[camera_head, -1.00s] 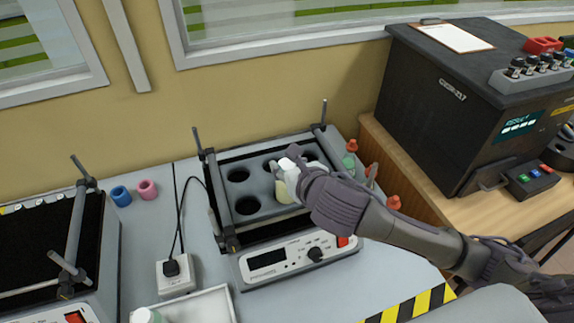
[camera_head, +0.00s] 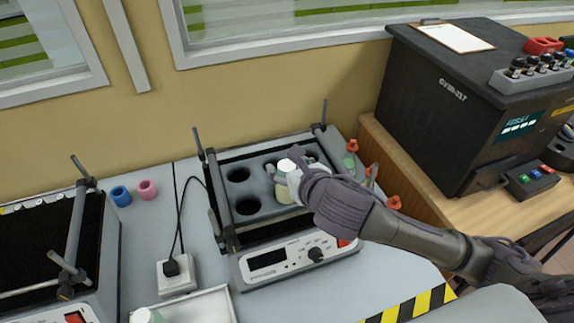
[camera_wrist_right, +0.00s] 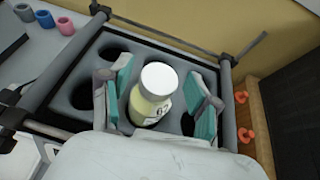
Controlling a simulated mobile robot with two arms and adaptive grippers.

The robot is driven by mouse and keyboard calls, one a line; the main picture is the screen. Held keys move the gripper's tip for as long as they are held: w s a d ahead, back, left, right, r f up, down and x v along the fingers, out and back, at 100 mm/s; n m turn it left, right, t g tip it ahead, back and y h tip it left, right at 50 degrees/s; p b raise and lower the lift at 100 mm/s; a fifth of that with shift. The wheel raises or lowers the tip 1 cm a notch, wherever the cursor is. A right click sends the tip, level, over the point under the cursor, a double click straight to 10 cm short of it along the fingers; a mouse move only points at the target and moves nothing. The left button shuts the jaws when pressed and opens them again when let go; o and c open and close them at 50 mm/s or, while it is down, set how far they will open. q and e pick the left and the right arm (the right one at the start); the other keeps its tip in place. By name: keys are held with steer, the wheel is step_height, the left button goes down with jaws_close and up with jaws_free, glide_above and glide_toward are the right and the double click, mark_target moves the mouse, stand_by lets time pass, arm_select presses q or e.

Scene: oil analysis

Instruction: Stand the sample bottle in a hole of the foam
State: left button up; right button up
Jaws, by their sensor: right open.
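The sample bottle (camera_head: 287,188) has a white cap and a pale yellow body with a label. It looks close to upright at the front middle hole of the grey foam (camera_head: 262,211), and its lower end seems to be down in that hole, though the rim around it is partly hidden. It also shows in the right wrist view (camera_wrist_right: 152,100). My right gripper (camera_wrist_right: 163,75) is open, with its teal-padded fingers on both sides of the bottle and gaps visible. In the head view my right gripper (camera_head: 296,180) partly covers the bottle. My left gripper is not in view.
The foam sits in a shaker (camera_head: 290,258) with upright rods and clamp bars at its corners. Other holes (camera_head: 247,206) are empty. Orange-red knobs (camera_head: 394,202) lie to the right. A second shaker (camera_head: 95,260) stands left, a black analyser (camera_head: 440,110) right.

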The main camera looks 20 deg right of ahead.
steer(key=p+v, duration=0.9)
steer(key=v, duration=0.2)
steer(key=shift+s+f, duration=0.1)
